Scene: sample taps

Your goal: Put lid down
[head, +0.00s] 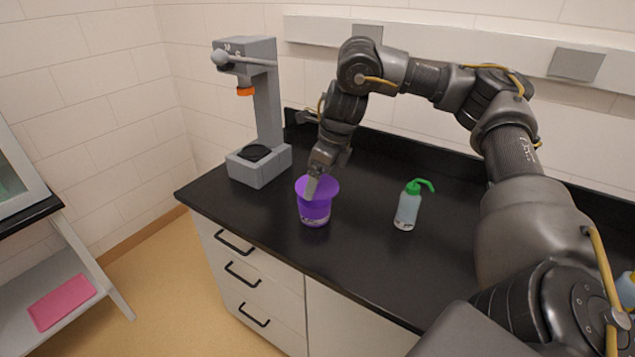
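A purple container (314,210) with a wide flared purple top (329,187) stands upright on the black counter, near its front edge. A pale patch shows low on its side. I cannot tell whether the flared top is a separate lid or part of the container. My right gripper (311,188) reaches down to this purple top from above, its tip overlapping the top's left part. Its fingers are too small and overlapped to show whether they grip the rim. My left gripper is out of view.
A grey tap stand (267,115) with an orange nozzle (245,91) and a black round pad stands left of the container. A green-capped wash bottle (407,207) stands to the right. The black counter (362,255) is clear between and in front of them.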

